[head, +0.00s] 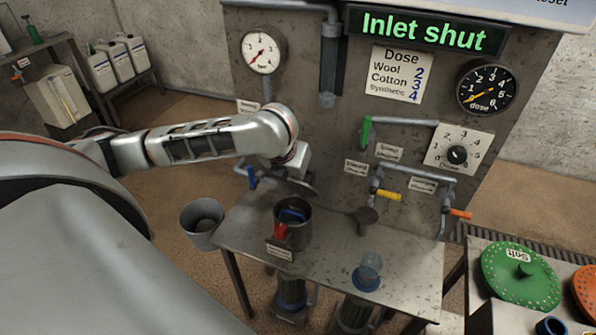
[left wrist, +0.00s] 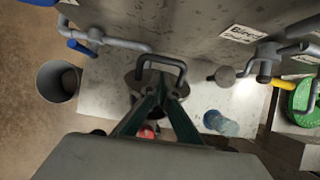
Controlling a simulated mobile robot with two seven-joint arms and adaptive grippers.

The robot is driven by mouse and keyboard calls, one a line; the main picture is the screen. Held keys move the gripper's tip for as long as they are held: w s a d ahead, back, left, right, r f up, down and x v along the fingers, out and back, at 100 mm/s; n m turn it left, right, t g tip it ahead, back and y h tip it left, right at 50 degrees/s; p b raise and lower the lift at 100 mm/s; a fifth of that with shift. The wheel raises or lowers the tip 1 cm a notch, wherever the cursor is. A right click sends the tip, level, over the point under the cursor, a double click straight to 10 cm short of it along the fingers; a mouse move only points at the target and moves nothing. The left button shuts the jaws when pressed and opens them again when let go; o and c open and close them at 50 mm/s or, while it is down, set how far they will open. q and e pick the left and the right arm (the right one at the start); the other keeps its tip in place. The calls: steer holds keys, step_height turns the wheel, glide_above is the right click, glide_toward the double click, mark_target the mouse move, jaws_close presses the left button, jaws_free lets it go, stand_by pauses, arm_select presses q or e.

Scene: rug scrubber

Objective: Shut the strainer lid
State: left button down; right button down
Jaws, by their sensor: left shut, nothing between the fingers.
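The strainer (head: 301,237) is a dark metal pot on the steel bench, with a blue part inside its mouth and a red part at its front. Its mouth shows open in the head view. A dark flat plate (head: 312,191), which looks like the raised lid, sits above and behind it under my left wrist. My left gripper (left wrist: 163,92) is shut and empty above the strainer; its fingertips lie just short of a grey loop handle (left wrist: 165,61) in the left wrist view. I cannot tell whether they touch it. My right gripper is out of view.
The wall panel behind carries gauges, pipes and blue, green, yellow (head: 388,196) and orange valve handles. A grey bucket (head: 202,240) stands left of the bench (head: 330,250). A translucent blue cup (head: 368,270) stands right of the strainer. Green and orange discs lie far right.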

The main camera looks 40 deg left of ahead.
arm_select(q)
steer(key=shift+s+d+f, duration=0.2)
steer(key=shift+s+f, duration=0.65)
steer(key=shift+f, duration=0.15)
steer(key=shift+s+d+f, duration=0.2)
steer(key=shift+s+f, duration=0.65)
steer(key=shift+f, duration=0.1)
step_height(320, 180, up, 9)
steer(key=s, duration=0.2)
steer(key=shift+d, duration=0.25)
